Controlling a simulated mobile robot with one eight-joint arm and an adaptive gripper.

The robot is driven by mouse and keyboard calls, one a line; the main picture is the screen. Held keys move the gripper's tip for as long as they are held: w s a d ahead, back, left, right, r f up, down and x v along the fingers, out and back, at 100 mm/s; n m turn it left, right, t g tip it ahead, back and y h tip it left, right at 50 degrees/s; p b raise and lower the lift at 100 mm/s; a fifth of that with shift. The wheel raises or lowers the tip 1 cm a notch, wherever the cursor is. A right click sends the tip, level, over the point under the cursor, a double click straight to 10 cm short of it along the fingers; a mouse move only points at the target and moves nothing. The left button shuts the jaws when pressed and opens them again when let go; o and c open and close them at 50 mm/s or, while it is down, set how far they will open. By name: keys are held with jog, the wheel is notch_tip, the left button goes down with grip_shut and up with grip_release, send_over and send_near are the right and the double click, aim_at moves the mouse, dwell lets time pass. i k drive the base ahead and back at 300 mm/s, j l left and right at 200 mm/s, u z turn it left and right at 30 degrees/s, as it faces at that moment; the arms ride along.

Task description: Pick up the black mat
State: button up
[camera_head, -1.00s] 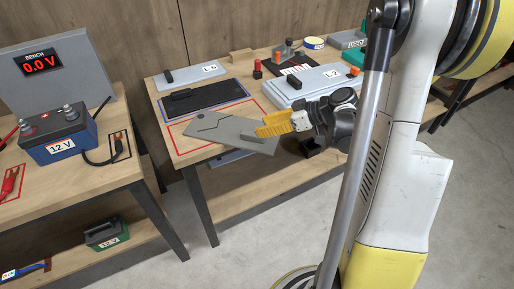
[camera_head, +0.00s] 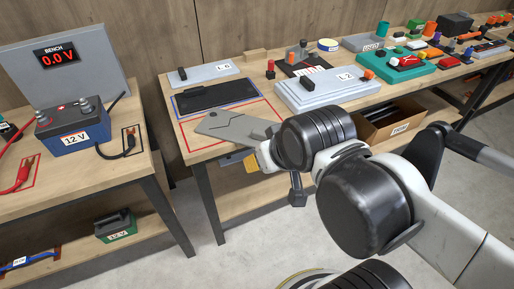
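A thin black mat (camera_head: 217,96) lies flat on the middle workbench, inside a blue outline, with a darker bar on its left part. My gripper (camera_head: 254,161) is at the front edge of this bench, to the right of and nearer than the mat, apart from it. Only a yellow part of it shows; my wrist hides the fingertips, so I cannot see whether it is open or shut. A grey plate (camera_head: 230,126) reaches left from behind my wrist, over a red outline in front of the mat. I cannot tell whether my gripper holds this plate.
The L-6 plate (camera_head: 203,74) lies behind the mat, the stepped L-2 block (camera_head: 328,92) to its right. A second dark board (camera_head: 298,65) with small parts lies farther back. A cardboard box (camera_head: 392,127) stands below. The battery bench (camera_head: 88,165) is at left, across a gap.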

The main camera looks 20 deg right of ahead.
aim_at(198, 99)
jog(key=j+z, duration=1.25)
jog(key=k+j+z, duration=0.15)
jog(key=j+z, duration=0.25)
